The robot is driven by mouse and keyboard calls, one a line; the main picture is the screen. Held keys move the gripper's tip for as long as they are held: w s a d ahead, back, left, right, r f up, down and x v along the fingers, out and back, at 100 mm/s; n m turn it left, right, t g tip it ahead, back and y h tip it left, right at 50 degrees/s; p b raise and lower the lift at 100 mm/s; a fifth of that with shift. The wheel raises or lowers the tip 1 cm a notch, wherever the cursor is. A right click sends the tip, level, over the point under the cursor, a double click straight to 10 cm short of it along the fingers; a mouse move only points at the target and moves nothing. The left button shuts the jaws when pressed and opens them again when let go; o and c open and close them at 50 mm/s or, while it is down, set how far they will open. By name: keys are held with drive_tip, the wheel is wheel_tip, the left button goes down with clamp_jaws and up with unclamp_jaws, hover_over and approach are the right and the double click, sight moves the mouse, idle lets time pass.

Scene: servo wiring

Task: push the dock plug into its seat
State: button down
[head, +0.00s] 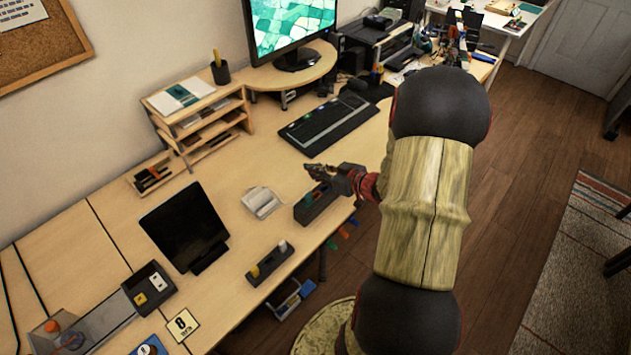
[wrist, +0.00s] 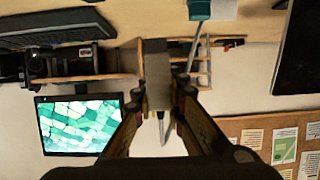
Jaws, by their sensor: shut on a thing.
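My gripper (head: 322,173) is over the desk's front part, left of my arm, in the head view. In the wrist view its two fingers (wrist: 158,90) close on a grey block (wrist: 157,72), which I take to be the dock plug. A thin grey piece sticks out below the block in that view. In the head view the held thing is too small and dark to make out. A dark open box (head: 312,208) stands just below the gripper. A dark block (head: 266,264) with a yellow and a pale piece stands nearer. I cannot tell which thing holds the seat.
A black tablet (head: 186,228) stands on the desk (head: 232,235), with a white pad (head: 262,203) beside it. A keyboard (head: 328,122), monitor (head: 292,28) and wooden shelf (head: 196,120) stand farther back. Coloured pieces (head: 343,233) hang at the front edge.

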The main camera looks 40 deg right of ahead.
drive_tip(key=w+d+f+b, duration=0.3)
drive_tip(key=f+b, duration=0.1)
drive_tip(key=f, duration=0.4)
drive_tip(key=shift+f, duration=0.35)
drive_tip(key=c, duration=1.8)
unclamp_jaws()
drive_tip(key=shift+r, duration=0.1)
drive_tip(key=shift+s, duration=0.1)
